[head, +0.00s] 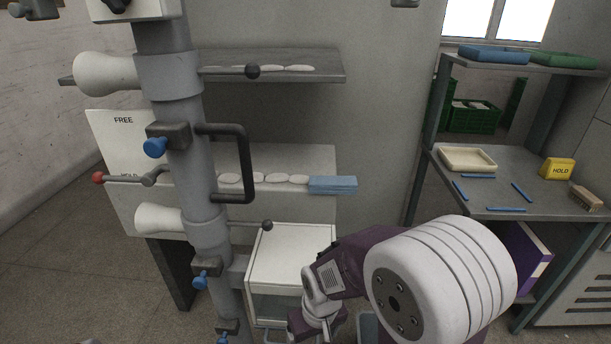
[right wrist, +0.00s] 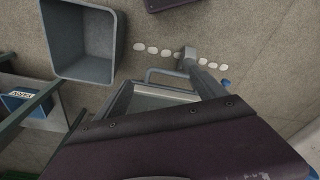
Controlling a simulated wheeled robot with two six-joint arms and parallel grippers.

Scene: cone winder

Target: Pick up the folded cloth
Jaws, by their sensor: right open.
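The folded cloth (head: 333,185) looks like a flat blue stack at the right end of the middle grey shelf, beside a row of white oval pieces. It lies clear of my arm. My right arm comes in from the lower right, and its purple right gripper (head: 317,325) hangs low, below the cloth and in front of the white cabinet. Its fingertips are not clearly visible, and nothing shows held in it. In the right wrist view, a dark purple part of mine fills the lower half; no cloth shows there. My left gripper is in neither view.
A grey post with a black handle (head: 247,165) and blue knobs stands left of the cloth. The white cabinet (head: 292,262) is below the shelf (head: 290,207). A rack (head: 510,200) with a cream tray (head: 467,159) stands right. A grey bin (right wrist: 62,45) shows in the wrist view.

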